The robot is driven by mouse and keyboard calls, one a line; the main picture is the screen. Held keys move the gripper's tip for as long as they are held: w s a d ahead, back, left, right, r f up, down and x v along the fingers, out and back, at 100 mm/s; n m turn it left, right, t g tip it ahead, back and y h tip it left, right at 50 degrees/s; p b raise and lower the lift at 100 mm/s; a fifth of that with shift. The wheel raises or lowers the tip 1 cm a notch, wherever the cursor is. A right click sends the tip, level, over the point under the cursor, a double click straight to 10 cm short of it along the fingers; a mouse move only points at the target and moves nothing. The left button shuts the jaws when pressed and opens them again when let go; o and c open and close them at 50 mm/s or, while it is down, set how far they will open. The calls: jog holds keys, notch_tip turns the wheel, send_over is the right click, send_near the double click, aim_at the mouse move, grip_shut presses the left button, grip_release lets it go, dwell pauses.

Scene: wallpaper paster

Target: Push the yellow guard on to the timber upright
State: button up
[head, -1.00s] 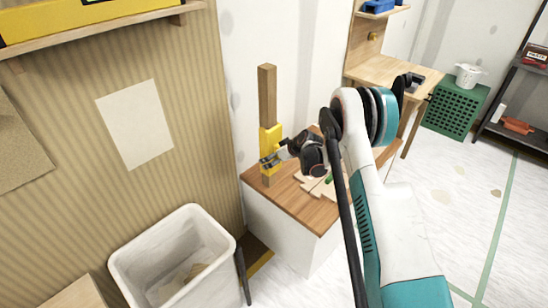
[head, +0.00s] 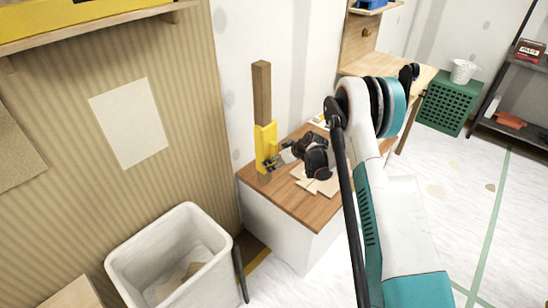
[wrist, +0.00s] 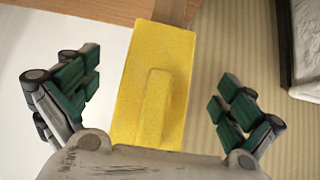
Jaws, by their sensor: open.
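The timber upright (head: 262,92) stands at the left end of a small wooden-topped bench (head: 305,205). The yellow guard (head: 264,145) is on the upright's lower part, with bare timber above it and a short bare stretch below. In the wrist view, the guard (wrist: 155,80) is a flat yellow plate with a raised rib, and a stub of timber (wrist: 171,12) shows past its far end. My gripper (head: 274,163) is beside the guard at its lower right. Its fingers are open, spread either side of the guard with visible gaps. The guard's back is hidden.
Flat pale wooden pieces (head: 318,183) lie on the bench near my wrist. A white bin (head: 165,262) stands to the front left. A ribbed wall (head: 190,110) rises on the left. A table (head: 388,75) and green crate (head: 447,105) stand farther back right.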

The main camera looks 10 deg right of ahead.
jog(key=shift+s+d, duration=0.45)
jog(key=shift+s, duration=0.15)
jog(key=shift+s+d, duration=0.4)
jog(key=shift+s, duration=0.2)
jog(key=shift+r, duration=0.1)
jog(key=s+a+r+m+h, duration=0.1)
jog(key=s+r, duration=0.4)
jog(key=r, duration=0.4)
jog(key=s+r+m+h, duration=0.1)
jog(key=s+r, duration=0.5)
jog(key=r, duration=0.4)
jog(key=s+a+r+m, duration=0.1)
jog(key=s+r, duration=0.4)
jog(key=r, duration=0.4)
jog(key=s+r+m+h, duration=0.1)
jog(key=s+r+m, duration=0.1)
jog(key=s, duration=1.2)
jog(key=s+r+m+h, duration=0.2)
jog(key=s, duration=1.3)
jog(key=shift+s+d+r, duration=0.2)
jog(key=shift+d+r, duration=0.15)
